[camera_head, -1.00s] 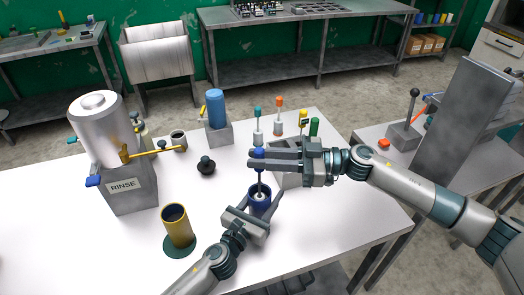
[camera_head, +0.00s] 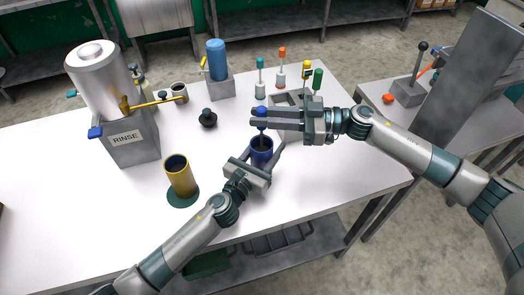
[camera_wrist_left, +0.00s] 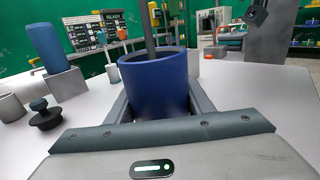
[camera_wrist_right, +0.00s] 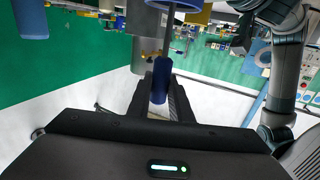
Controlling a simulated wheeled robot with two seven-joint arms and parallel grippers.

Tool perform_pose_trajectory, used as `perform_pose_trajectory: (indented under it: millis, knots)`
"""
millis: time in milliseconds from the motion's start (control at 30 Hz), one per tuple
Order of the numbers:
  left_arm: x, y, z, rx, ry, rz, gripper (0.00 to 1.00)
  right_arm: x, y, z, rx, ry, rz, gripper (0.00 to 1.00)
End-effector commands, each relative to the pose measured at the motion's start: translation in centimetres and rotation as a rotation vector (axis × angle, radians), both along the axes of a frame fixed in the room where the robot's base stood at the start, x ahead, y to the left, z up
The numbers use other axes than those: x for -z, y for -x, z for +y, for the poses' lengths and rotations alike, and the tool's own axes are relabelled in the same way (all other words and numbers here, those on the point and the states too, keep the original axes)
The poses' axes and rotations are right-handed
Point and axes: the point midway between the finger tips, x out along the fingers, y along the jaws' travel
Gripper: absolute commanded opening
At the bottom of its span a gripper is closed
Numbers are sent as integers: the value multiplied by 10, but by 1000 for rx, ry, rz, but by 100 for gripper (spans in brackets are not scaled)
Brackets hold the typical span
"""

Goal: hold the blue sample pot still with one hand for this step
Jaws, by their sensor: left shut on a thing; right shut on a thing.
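The blue sample pot (camera_head: 261,152) stands upright at the right part of the white table. My left gripper (camera_head: 265,158) is shut on it, one finger on each side; the pot also fills the middle of the left wrist view (camera_wrist_left: 155,88). My right gripper (camera_head: 256,118) is above the pot, shut on the blue handle (camera_head: 262,112) of a rod tool, also in the right wrist view (camera_wrist_right: 160,80). The grey rod (camera_wrist_left: 150,40) reaches down into the pot's mouth. Its lower end is hidden inside.
A RINSE tank (camera_head: 118,100) with a brass tap stands at the left. A yellow pot (camera_head: 180,175) sits on a green disc. A black knobbed piece (camera_head: 208,118), a blue bottle (camera_head: 216,60) and several coloured-handle tools stand behind. The table's front left is clear.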

Motion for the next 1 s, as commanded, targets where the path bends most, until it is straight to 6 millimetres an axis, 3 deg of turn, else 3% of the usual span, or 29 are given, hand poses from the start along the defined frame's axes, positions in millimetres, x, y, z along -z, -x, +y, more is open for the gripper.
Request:
perform_pose_trajectory:
  millis: [267,800,1000]
  knots:
    - [1,0,0,0,0,1,19,-3,0,0,0,0,-1,0]
    - [1,0,0,0,0,1,19,-50,0,0,-1,0,-3,0]
    - [1,0,0,0,0,1,19,-55,0,0,0,0,1,0]
